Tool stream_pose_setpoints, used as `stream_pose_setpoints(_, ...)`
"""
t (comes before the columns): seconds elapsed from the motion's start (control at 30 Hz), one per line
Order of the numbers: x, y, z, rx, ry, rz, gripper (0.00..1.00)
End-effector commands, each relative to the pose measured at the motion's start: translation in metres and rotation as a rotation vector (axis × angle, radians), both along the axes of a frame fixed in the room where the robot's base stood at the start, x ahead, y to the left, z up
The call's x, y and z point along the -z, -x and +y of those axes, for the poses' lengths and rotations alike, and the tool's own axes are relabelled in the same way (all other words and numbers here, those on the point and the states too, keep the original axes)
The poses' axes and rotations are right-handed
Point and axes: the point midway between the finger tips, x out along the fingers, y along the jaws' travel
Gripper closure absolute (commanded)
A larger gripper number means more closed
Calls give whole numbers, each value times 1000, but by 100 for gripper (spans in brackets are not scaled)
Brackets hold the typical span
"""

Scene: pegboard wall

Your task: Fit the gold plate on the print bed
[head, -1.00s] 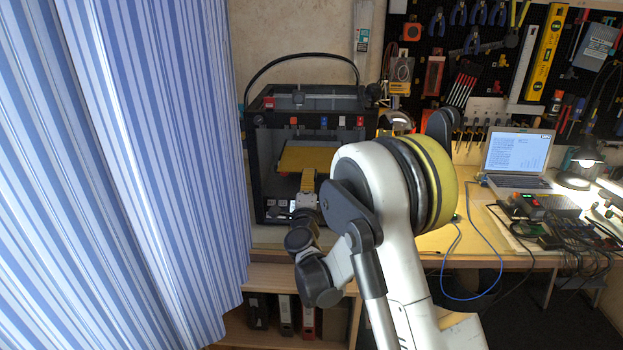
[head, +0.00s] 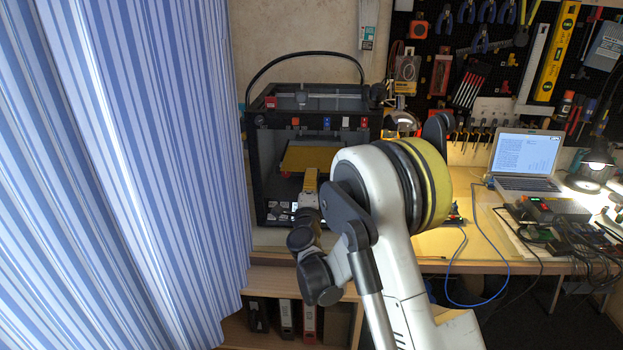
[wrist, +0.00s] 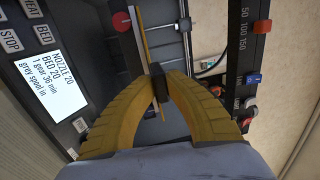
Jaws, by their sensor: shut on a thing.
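The gold plate (head: 309,158) is inside the open front of the black 3D printer (head: 258,165), roughly level in the head view. In the wrist view the plate (wrist: 141,38) shows nearly edge-on as a thin gold strip. My gripper (head: 311,172) is at the printer's front opening; in the wrist view its yellow fingers (wrist: 159,84) meet on a small dark piece at the plate's near edge, so it holds the plate. The print bed is mostly hidden under the plate. I cannot tell whether the plate touches it.
The printer's front frame carries coloured clips, with a blue one (wrist: 253,79) close to my gripper. The printer's lit screen (wrist: 56,87) is on the other side. A striped curtain (head: 130,170) hangs at left. A laptop (head: 525,155) and cables lie on the bench at right.

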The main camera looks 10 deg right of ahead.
Motion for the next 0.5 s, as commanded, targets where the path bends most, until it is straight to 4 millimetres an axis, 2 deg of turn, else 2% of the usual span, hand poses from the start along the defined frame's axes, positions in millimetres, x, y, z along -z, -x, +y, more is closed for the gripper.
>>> stream_pose_setpoints(0.27, -1, 1, 1, 0, 0, 0, 100)
stream_pose_setpoints(0.3, -1, 1, 1, 0, 0, 0, 82)
stream_pose_setpoints(0.37, 0, 1, 1, 0, 0, 0, 65)
stream_pose_setpoints(0.5, 0, 1, 1, 0, 0, 0, 65)
